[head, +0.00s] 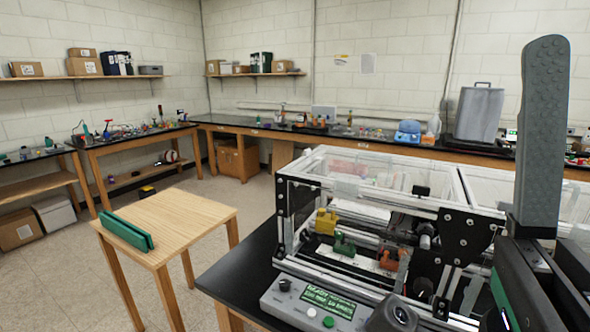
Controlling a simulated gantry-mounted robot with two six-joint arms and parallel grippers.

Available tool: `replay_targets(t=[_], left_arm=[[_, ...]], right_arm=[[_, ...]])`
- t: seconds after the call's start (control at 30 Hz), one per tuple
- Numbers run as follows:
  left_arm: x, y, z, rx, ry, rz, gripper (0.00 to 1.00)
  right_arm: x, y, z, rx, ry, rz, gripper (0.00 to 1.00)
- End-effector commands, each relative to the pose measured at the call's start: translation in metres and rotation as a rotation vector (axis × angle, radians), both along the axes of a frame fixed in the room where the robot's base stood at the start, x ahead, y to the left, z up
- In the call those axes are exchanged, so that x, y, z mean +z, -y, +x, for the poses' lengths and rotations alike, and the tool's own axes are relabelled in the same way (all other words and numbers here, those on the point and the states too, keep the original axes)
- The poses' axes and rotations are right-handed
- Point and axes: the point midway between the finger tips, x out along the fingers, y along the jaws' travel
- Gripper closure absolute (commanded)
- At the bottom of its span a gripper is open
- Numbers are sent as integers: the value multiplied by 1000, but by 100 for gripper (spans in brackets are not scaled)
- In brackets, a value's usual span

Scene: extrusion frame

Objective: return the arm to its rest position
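A large grey textured upright piece (545,130) rises at the right, very close to the camera. Dark parts with green edges (515,290) sit below it in the lower right corner. They may belong to my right arm, but I cannot tell for sure. No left arm or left gripper shows.
A clear-walled extrusion frame (375,204) stands on a black table, holding yellow, green and red parts. A grey control box (320,300) sits before it. A small wooden table (180,222) carries a green block (126,232). Floor between is free.

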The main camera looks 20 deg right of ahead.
Motion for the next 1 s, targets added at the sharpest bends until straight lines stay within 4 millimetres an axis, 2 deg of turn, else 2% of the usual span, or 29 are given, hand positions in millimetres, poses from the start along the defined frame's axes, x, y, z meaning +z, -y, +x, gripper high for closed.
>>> replay_targets(t=[0.1,0.17,0.23,0.27,0.3,0.47,0.57,0.9,1.0], left_arm=[[-1,0,0,0,0,0,100],[-1,0,0,0,0,0,100],[-1,0,0,0,0,0,100],[-1,0,0,0,0,0,100],[34,0,1,0,-3,0,100],[97,0,0,0,1,0,100],[141,0,0,0,1,0,100],[308,0,0,0,0,0,100],[347,0,0,0,0,0,100]], right_arm=[[-15,0,31,-282,-203,-95,19],[-28,4,52,-412,-320,-145,19],[-50,9,82,-539,-472,-224,19],[-57,8,90,-597,-509,-274,19],[-18,8,87,-589,-494,-265,19],[43,8,87,-582,-493,-263,19],[87,8,88,-581,-493,-262,19],[254,7,88,-579,-494,-262,19],[294,7,88,-578,-494,-262,19]])
